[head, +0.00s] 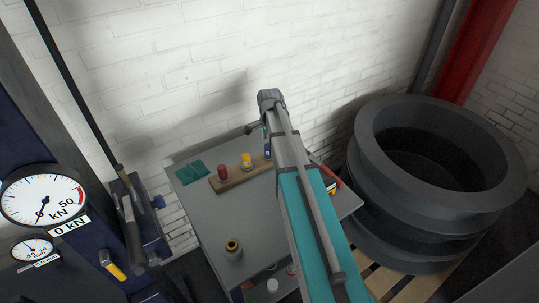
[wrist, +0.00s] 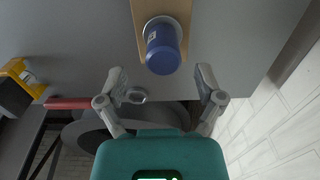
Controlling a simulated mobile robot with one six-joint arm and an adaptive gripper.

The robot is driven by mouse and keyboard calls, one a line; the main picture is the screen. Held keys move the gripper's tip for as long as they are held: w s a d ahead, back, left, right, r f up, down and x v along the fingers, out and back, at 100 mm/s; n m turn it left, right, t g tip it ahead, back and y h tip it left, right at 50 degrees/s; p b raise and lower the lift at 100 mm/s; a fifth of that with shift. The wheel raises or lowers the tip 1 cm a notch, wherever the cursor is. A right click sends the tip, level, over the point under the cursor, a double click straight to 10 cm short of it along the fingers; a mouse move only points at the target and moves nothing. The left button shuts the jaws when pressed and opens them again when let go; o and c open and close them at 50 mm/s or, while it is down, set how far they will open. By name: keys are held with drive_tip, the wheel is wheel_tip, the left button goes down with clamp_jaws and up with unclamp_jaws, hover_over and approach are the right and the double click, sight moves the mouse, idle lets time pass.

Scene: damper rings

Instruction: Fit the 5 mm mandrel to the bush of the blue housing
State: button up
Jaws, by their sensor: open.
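A blue cylinder (wrist: 163,50) with a small white label stands on a wooden strip, above a pale round collar. In the head view the blue cylinder (head: 267,152) shows only in part beside my arm. I cannot tell whether it is the housing or a mandrel handle. No size marking is readable. My gripper (wrist: 160,74) is open and empty, its two fingers spread on either side of the cylinder's near end in the picture, apart from it. In the head view my arm hides the gripper's jaws. A small metal ring (wrist: 135,96) shows between the fingers.
The wooden strip (head: 222,184) also carries a red piece (head: 223,172) and a yellow piece (head: 246,160). A grey cylinder with a yellow ring (head: 233,251) stands on the grey table (head: 205,215). Large dark rings (head: 425,190) stand right. Force gauge (head: 43,203) is left.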

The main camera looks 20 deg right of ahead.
drive_tip(key=shift+f, duration=0.1)
idle(0.3)
drive_tip(key=shift+w+a+f+b, duration=0.1)
drive_tip(key=shift+w+f+b, duration=0.05)
drive_tip(key=shift+f+b, duration=2.45)
drive_tip(key=shift+r, duration=0.1)
clamp_jaws()
